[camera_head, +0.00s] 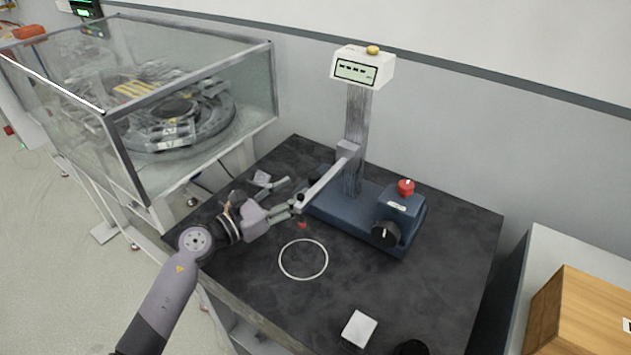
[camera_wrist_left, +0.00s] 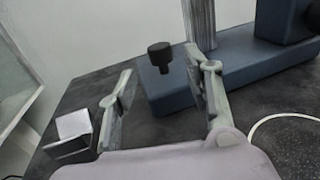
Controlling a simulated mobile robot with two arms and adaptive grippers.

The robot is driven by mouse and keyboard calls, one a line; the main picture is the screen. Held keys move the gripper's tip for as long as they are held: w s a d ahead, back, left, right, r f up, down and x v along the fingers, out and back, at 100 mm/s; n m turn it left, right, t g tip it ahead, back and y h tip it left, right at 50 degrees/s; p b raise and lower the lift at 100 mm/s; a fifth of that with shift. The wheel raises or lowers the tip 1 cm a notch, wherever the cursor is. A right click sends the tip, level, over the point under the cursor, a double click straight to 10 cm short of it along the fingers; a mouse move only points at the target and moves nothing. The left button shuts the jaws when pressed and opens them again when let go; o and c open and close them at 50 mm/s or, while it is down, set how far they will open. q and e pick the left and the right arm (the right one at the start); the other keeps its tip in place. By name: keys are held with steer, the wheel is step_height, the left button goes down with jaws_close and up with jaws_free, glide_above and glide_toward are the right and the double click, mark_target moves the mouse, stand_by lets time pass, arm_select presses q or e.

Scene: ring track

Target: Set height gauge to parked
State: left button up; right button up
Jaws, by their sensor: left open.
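The height gauge has a blue base (camera_head: 334,205), an upright grey column (camera_head: 358,120) and a white display head (camera_head: 363,68) with dashes on its screen. A carriage low on the column carries a pale arm (camera_head: 325,183) slanting towards the front left. The base has a red button (camera_head: 405,187) and a black knob (camera_head: 385,234). My left gripper (camera_head: 288,199) is open beside the arm's outer end. In the left wrist view a black cylindrical knob (camera_wrist_left: 160,55) shows beyond the open fingers, not gripped.
A white ring (camera_head: 303,241) is marked on the dark table (camera_head: 450,270). A white block (camera_head: 359,329) stands near the front edge, and a small box (camera_head: 262,178) lies behind my left gripper. A glass-walled case (camera_head: 190,70) stands at left, a wooden box (camera_head: 590,310) at right.

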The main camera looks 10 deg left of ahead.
mark_target(309, 180)
arm_select(q)
steer(key=x, duration=0.4)
steer(key=p+x, duration=0.1)
steer(key=x, duration=0.1)
steer(key=shift+w+d+r, duration=0.15)
steer(key=shift+r, duration=0.1)
steer(key=shift+w+d, duration=0.2)
steer(key=shift+w, duration=0.05)
steer(key=shift+w+d, duration=0.1)
steer(key=shift+c, duration=0.5)
steer(key=c, duration=0.7)
jaws_close()
arm_select(e)
steer(key=shift+w+d+r, duration=0.25)
steer(key=shift+w+r, duration=0.1)
steer(key=shift+w, duration=0.2)
steer(key=shift+w+d+r, duration=0.2)
steer(key=shift+w+r, duration=0.15)
steer(key=shift+w, duration=0.15)
steer(key=shift+d, duration=0.25)
